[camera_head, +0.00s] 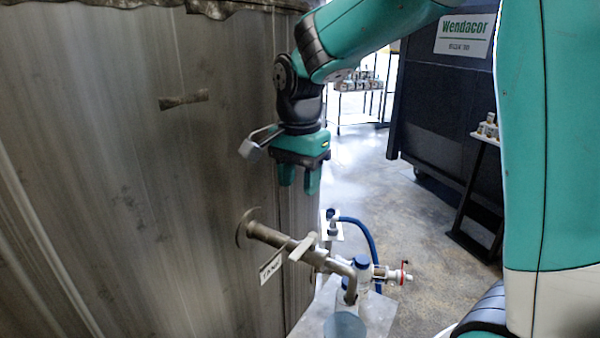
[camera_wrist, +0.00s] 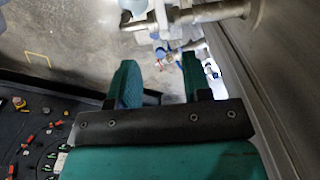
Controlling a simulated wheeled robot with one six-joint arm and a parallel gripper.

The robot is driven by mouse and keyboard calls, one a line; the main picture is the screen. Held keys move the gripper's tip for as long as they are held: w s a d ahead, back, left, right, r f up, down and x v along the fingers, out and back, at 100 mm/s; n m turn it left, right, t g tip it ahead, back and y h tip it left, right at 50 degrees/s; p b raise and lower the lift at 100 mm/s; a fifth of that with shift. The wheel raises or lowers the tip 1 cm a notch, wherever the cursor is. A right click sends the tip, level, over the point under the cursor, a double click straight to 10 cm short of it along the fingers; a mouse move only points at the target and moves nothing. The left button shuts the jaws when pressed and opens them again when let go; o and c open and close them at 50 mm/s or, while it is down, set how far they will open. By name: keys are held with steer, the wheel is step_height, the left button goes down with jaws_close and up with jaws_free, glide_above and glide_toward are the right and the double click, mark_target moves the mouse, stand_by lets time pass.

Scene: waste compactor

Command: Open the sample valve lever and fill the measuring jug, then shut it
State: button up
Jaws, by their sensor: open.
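The sample valve is a metal pipe (camera_head: 270,235) coming out of the tank wall, with a pale lever (camera_head: 303,246) on top and a spout bent downward. The measuring jug (camera_head: 345,325) is a bluish vessel under the spout, cut off by the bottom edge of the head view. My gripper (camera_head: 299,180) is open and empty, pointing down, above the pipe and apart from it. In the wrist view my gripper (camera_wrist: 160,85) shows its two fingers spread, with the pipe (camera_wrist: 205,12) beyond them at the top. Whether liquid flows cannot be told.
The tank wall (camera_head: 120,200) fills the left side. A white tag (camera_head: 271,268) hangs by the pipe. Blue-capped bottles (camera_head: 362,272), a blue hose (camera_head: 368,240) and a fitting with a red handle (camera_head: 403,273) are right of the valve. Open floor (camera_head: 400,200) lies beyond.

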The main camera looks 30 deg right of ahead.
step_height(320, 180, up, 2)
steer(key=shift+r, duration=0.2)
steer(key=shift+c, duration=0.4)
stand_by(0.6)
